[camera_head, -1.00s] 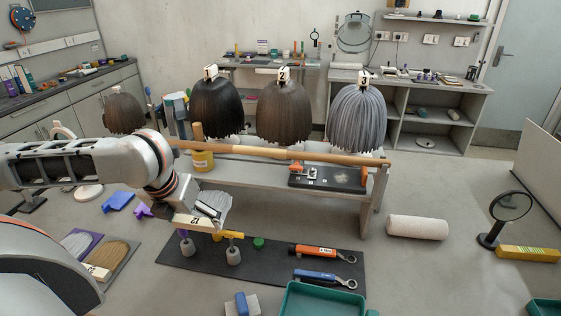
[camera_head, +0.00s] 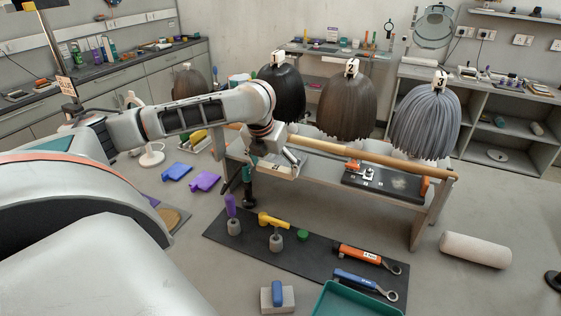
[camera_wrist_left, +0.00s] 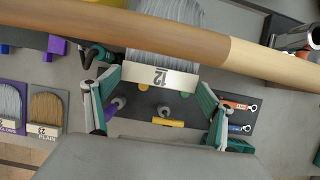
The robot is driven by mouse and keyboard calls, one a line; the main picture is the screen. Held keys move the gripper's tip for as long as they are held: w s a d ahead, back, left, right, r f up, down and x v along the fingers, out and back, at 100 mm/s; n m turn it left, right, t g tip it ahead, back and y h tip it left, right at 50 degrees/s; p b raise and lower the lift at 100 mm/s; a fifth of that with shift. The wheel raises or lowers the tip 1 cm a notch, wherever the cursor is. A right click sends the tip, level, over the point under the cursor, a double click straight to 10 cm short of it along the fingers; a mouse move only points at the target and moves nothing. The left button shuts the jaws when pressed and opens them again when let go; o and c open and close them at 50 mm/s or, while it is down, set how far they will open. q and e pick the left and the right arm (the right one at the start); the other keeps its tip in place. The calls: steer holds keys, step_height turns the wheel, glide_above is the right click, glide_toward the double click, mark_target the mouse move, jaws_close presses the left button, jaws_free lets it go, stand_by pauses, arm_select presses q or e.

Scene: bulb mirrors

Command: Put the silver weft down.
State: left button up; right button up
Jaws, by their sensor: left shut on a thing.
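My left gripper (camera_head: 284,170) is shut on the pale tag, marked 12, of the silver weft (camera_wrist_left: 160,59). In the left wrist view the tag spans between the two green-edged fingers (camera_wrist_left: 158,97), and the grey strands run away from it, partly hidden by the wooden bar (camera_wrist_left: 130,22). In the head view the gripper holds the weft at the front of the bar (camera_head: 370,160), near its left part. Whether the weft touches the bar I cannot tell. Three wigs hang behind the bar: black 1 (camera_head: 285,92), brown 2 (camera_head: 348,105) and silver 3 (camera_head: 425,122). My right gripper is out of view.
A dark mat (camera_head: 330,262) in front holds tools, including an orange-handled one (camera_head: 358,254) and a blue-handled one (camera_head: 355,278). A green tray (camera_head: 345,305) is at the front. In the left wrist view, another silver weft (camera_wrist_left: 10,103) and a blond weft (camera_wrist_left: 46,107) lie at left.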

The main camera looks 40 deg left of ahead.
mark_target(282, 164)
arm_select(q)
steer(key=w, duration=0.2)
steer(key=w+a, duration=0.1)
steer(key=w, duration=0.1)
steer(key=shift+w+a, duration=0.15)
steer(key=shift+f, duration=0.65)
steer(key=shift+s+f, duration=0.1)
steer(key=shift+s, duration=0.1)
steer(key=o, duration=1)
steer(key=v, duration=1.2)
